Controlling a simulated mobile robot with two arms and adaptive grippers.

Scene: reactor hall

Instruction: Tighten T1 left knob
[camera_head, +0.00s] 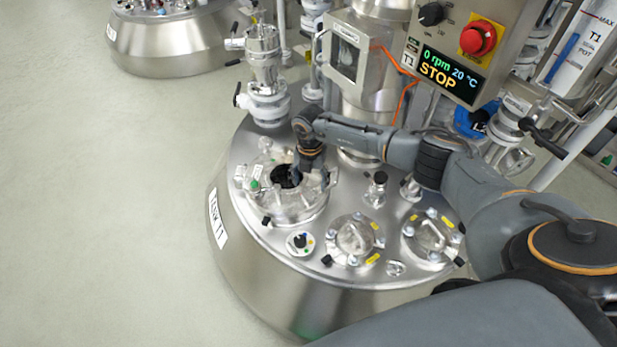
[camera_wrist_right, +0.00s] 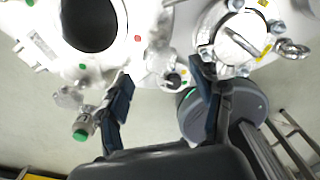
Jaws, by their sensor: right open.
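Reactor T1 (camera_head: 330,268) is a round steel vessel with a round manhole cover (camera_head: 292,208) on its top, which has a dark centre. A metal clamp with a green-marked knob (camera_head: 255,184) sits at the cover's left edge. In the right wrist view, a green-tipped knob (camera_wrist_right: 80,134) on a metal clamp lies just left of one finger; I cannot tell if it is the same knob. My right gripper (camera_head: 310,172) is open over the right part of the cover, with its fingers also in the right wrist view (camera_wrist_right: 165,95). My left gripper is out of view.
A control panel (camera_head: 455,62) reads STOP, 0 rpm. The floor at left is clear.

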